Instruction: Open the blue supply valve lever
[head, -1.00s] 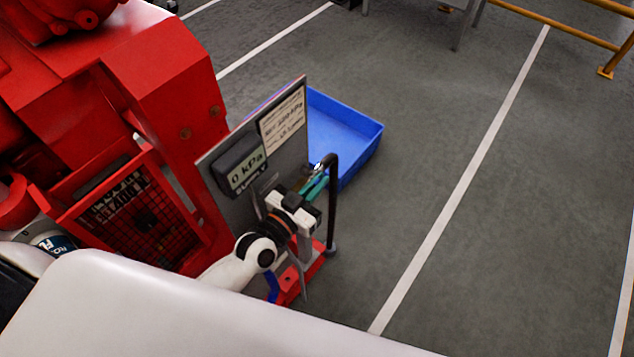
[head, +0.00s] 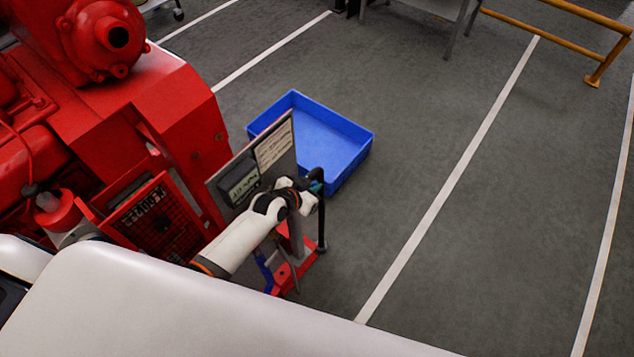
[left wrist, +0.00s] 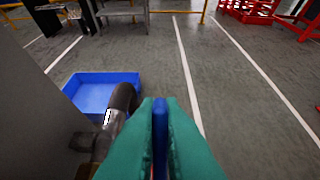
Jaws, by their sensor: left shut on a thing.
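The blue supply valve lever (left wrist: 160,122) shows as a narrow upright blue strip between my teal fingertips in the left wrist view. My left gripper (left wrist: 160,135) is shut on it. In the head view my left gripper (head: 317,186) is at the right side of the grey supply panel (head: 279,148), by the top of a dark bent pipe (head: 321,225). My wrist and the pipe hide most of the lever and the valve body there. The panel carries a dark display box (head: 239,184) whose reading is too small to read. My right gripper is not in view.
A blue tray (head: 352,165) lies on the floor behind the panel. The red pumpset (head: 180,115) stands at left with a mesh guard (head: 160,222). A red foot (head: 293,272) carries the panel stand. The floor to the right is clear up to a yellow rail (head: 560,20).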

